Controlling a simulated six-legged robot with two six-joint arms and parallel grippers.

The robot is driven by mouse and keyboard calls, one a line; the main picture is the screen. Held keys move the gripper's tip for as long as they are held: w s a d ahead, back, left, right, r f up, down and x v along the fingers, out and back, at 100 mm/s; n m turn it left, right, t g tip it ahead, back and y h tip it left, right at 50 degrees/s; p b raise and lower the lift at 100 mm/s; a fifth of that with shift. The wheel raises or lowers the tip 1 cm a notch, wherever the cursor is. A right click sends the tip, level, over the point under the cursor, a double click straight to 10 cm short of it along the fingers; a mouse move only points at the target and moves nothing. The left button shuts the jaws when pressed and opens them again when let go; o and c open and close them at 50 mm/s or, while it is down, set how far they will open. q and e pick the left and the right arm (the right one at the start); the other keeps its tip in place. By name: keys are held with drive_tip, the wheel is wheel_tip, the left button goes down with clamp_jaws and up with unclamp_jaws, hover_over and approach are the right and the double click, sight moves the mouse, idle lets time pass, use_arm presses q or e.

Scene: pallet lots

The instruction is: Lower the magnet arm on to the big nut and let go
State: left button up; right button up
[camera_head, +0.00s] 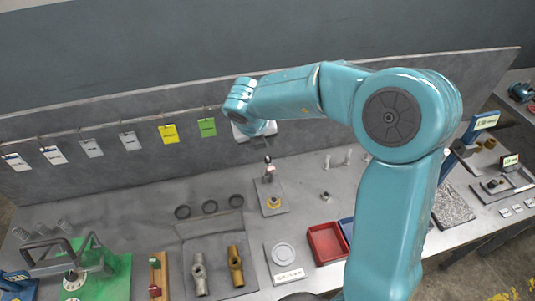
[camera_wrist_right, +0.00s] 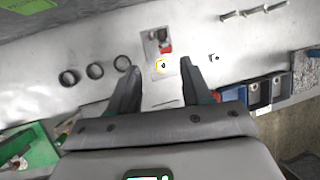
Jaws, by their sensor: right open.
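A brass-yellow nut (camera_head: 273,201) sits on a small grey plate (camera_head: 272,211) near the middle of the bench. A short upright fixture (camera_head: 268,170) with a red part and a dark top stands at the plate's back end; it looks like the magnet arm, but its exact position is too small to tell. In the right wrist view, the nut (camera_wrist_right: 161,66) and the red part (camera_wrist_right: 165,47) show between and beyond my right gripper's (camera_wrist_right: 159,67) fingers. The fingers are apart and empty, above the bench. My left gripper is out of view.
Three dark rings (camera_head: 209,207) lie left of the plate. Pipe fittings (camera_head: 236,266), a white disc (camera_head: 283,252) and a red tray (camera_head: 327,243) lie at the front. A back panel (camera_head: 60,121) with hanging tags stands behind. A small nut (camera_head: 325,196) lies to the right.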

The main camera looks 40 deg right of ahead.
sight(267, 159)
drive_tip(key=x, duration=1.5)
drive_tip(key=shift+s+d+f, duration=0.15)
drive_tip(key=shift+d+f, duration=0.05)
drive_tip(key=shift+d, duration=0.1)
drive_tip(key=shift+f, duration=0.15)
clamp_jaws()
